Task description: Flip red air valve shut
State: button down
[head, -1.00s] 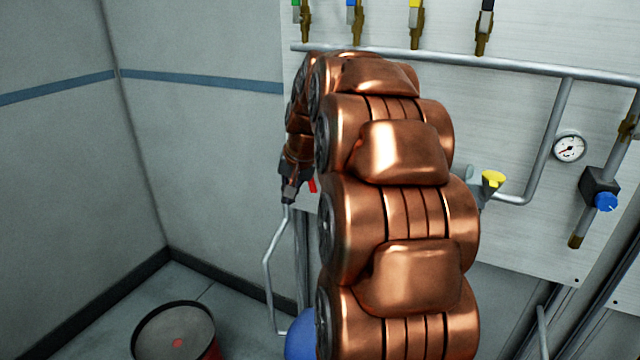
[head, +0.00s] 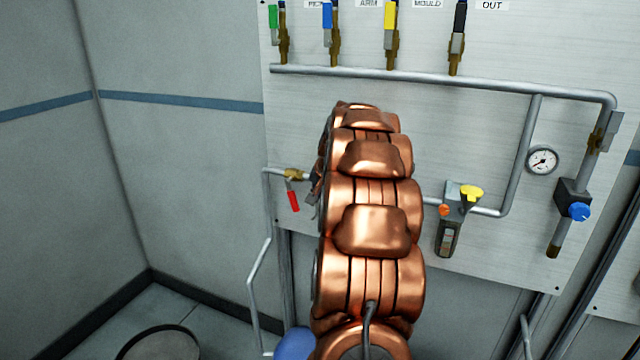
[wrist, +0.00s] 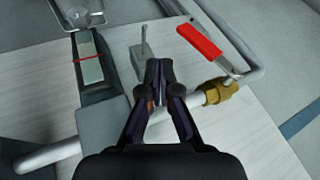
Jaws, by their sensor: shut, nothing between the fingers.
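The red air valve has a brass body (head: 293,175) on the grey pipe at the panel's left edge. Its red handle (head: 293,201) hangs down, roughly crosswise to the pipe. In the wrist view the red handle (wrist: 203,42) and the brass body (wrist: 218,91) are at the upper right. My gripper (wrist: 157,70) is shut and empty. Its fingertips are left of the handle in the wrist view, apart from it in the picture. In the head view my arm hides most of the gripper, which is just right of the valve.
A grey unit with a yellow knob (head: 471,193) is on the panel right of my arm. A gauge (head: 541,160) and a blue knob (head: 579,212) are farther right. Several coloured-handle valves line the top pipe (head: 430,80). A drum (head: 160,343) stands on the floor.

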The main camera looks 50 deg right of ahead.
aim_at(296, 202)
jog(key=shift+w+a+f+p, duration=0.1)
jog(key=shift+w+f+p, duration=0.2)
jog(key=shift+w+f, duration=0.4)
jog(key=shift+w+a+f+p, duration=0.1)
jog(key=shift+w+f+p, duration=0.2)
jog(key=shift+w, duration=0.65)
jog(key=shift+w+a+f+p, duration=0.1)
jog(key=shift+w+f+p, duration=0.15)
jog(key=shift+w+f, duration=0.5)
jog(key=shift+w, duration=0.15)
jog(key=b, duration=0.1)
jog(key=t+b, duration=0.1)
jog(key=shift+w+f+b, duration=0.2)
jog(key=shift+f+b, duration=0.15)
jog(key=shift+b, duration=0.05)
jog(key=t+b, duration=0.1)
jog(key=b, duration=0.1)
jog(key=w+t+b, duration=0.1)
jog(key=b, duration=0.1)
jog(key=shift+a+f+m+y, duration=0.2)
jog(key=shift+f+m+y, duration=0.1)
jog(key=shift+r, duration=0.3)
